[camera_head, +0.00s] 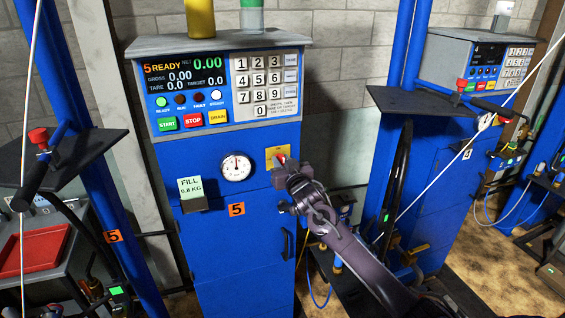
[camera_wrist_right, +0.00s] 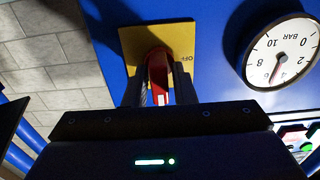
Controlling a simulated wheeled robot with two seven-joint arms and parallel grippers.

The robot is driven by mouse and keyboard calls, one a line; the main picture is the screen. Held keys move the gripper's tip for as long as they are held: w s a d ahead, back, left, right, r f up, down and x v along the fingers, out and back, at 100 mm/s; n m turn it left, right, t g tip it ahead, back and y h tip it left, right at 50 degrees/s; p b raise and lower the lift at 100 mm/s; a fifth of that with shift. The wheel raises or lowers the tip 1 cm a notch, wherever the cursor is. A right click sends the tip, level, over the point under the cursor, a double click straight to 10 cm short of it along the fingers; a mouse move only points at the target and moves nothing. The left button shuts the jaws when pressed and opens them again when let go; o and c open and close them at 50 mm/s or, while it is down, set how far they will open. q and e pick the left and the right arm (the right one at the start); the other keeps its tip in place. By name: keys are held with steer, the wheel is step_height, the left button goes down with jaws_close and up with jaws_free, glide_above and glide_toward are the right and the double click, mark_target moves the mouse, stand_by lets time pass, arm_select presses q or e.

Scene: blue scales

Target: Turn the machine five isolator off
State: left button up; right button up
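Machine five is the blue cabinet (camera_head: 250,260) with an orange "5" label. Its isolator is a red handle (camera_wrist_right: 157,75) on a yellow plate (camera_wrist_right: 178,40), right of the pressure gauge (camera_head: 236,167) in the head view. The yellow plate (camera_head: 272,152) is partly covered there by my right gripper (camera_head: 284,170). In the wrist view the red handle stands upright between the two dark fingers, which sit close against its sides. "OFF" is printed to the handle's right in that upside-down view. My left gripper is out of view.
The control panel (camera_head: 225,85) with keypad and coloured buttons is above; its display reads "5 READY". A fill card (camera_head: 190,187) sits left of the gauge. Machine four (camera_head: 440,190) stands at right. Blue posts and black shelves flank the cabinet.

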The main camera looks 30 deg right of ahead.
jaws_close()
steer(key=shift+n, duration=0.4)
steer(key=n+b, duration=0.1)
steer(key=n, duration=0.2)
steer(key=shift+a+f+n+b, duration=0.1)
steer(key=shift+a+n+b, duration=0.05)
steer(key=shift+n+b, duration=0.25)
steer(key=n+b, duration=0.1)
steer(key=n, duration=0.3)
steer(key=shift+a+f+b, duration=0.1)
steer(key=shift+b, duration=0.2)
steer(key=n+b, duration=0.1)
steer(key=n, duration=0.1)
steer(key=n+b, duration=0.1)
steer(key=n, duration=0.2)
steer(key=shift+w+a+f, duration=0.1)
steer(key=shift+f, duration=0.05)
steer(key=shift+f+n+b, duration=0.1)
steer(key=shift+n+b, duration=1.1)
steer(key=shift+n, duration=1)
